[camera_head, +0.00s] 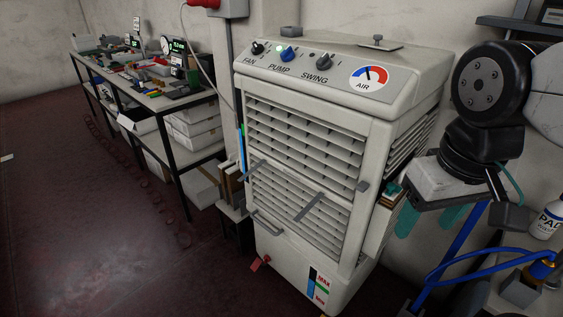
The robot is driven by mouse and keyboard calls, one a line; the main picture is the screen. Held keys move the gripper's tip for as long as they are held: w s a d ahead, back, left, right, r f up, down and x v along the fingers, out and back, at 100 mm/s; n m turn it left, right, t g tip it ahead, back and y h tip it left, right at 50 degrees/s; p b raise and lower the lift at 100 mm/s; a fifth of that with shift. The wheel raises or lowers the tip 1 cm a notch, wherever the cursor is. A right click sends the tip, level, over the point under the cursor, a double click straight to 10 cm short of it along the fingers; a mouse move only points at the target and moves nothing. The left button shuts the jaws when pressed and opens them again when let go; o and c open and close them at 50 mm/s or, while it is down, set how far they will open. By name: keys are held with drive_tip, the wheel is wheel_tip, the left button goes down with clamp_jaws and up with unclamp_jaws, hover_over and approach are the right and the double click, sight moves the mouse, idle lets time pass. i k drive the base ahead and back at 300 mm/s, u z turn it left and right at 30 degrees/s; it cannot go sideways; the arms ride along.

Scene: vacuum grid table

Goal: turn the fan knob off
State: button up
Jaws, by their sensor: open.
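The fan knob (257,48) is a small black knob at the left end of the sloped control panel on a pale grey air cooler (300,100). "FAN" is printed below it; its exact pointer setting is too small to read. A blue pump knob (288,54), with a glowing green light beside it, and a dark swing knob (325,61) sit to its right. My gripper (427,228) hangs from my arm at the right, beside the cooler's right side. Its teal fingers point down, apart and empty, well away from and below the fan knob.
A round red and blue air dial (369,76) is at the panel's right end. A flat grey plate (378,43) lies on the cooler's top. A cluttered bench (150,95) stands at the left. A white bottle (547,220) and blue hose (470,262) are at lower right.

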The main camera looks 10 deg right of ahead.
sight(257, 48)
drive_tip(key=k, duration=0.6)
drive_tip(key=u, duration=0.7)
drive_tip(key=i, duration=1.3)
drive_tip(key=z, duration=0.15)
